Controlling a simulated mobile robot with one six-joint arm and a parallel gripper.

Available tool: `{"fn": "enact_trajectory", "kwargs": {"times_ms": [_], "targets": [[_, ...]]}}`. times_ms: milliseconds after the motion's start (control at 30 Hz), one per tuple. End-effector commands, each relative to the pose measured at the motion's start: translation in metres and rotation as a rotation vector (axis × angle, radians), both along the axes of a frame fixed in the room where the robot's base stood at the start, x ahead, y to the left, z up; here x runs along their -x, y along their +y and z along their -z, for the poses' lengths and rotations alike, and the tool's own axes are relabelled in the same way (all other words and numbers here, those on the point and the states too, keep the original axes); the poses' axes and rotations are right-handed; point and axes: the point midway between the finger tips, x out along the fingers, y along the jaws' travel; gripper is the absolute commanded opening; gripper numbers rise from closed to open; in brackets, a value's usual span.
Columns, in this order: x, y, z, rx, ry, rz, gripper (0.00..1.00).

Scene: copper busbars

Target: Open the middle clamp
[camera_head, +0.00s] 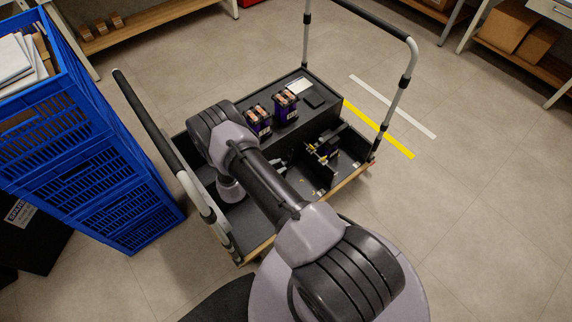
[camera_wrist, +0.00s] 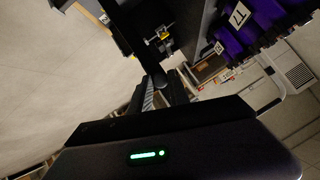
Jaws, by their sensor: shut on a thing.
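A clamp with brass-coloured parts (camera_head: 320,152) stands in the open right part of the black cart box. Brass-coloured metal on a black block (camera_wrist: 163,36) also shows in the wrist view, just beyond my fingers. I cannot tell which clamp of the row this is. My gripper (camera_wrist: 160,82) is shut on a small dark part close to that block. The held part is mostly hidden between the fingers, and its exact shape is unclear. In the head view my arm covers much of the box's left side and my fingertips are hard to make out.
Two purple-and-black units with copper tops (camera_head: 286,105) stand on the cart's raised black deck (camera_head: 322,112). A purple unit with white labels (camera_wrist: 238,18) is close on the right in the wrist view. Cart handles (camera_head: 396,90) rise at both ends. Blue crates (camera_head: 95,150) stand left.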

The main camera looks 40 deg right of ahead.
Motion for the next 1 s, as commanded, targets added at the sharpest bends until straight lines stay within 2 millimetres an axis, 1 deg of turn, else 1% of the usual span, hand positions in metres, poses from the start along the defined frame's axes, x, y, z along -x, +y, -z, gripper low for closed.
{"fn": "enact_trajectory", "kwargs": {"times_ms": [33, 100, 300, 767, 800, 900, 1000], "targets": [[-0.001, 0.005, 0.004, 0.018, -0.002, -0.004, 0.0], [-0.001, 0.01, 0.003, 0.042, -0.003, -0.003, 0.0], [0.0, 0.019, 0.001, 0.083, -0.004, -0.001, 0.0], [0.001, 0.021, -0.001, 0.093, -0.003, -0.001, 0.0], [0.001, 0.021, -0.001, 0.093, -0.003, -0.001, 0.26], [0.001, 0.021, -0.001, 0.093, -0.003, -0.001, 0.43], [0.001, 0.021, -0.001, 0.093, -0.003, 0.0, 0.43]]}}
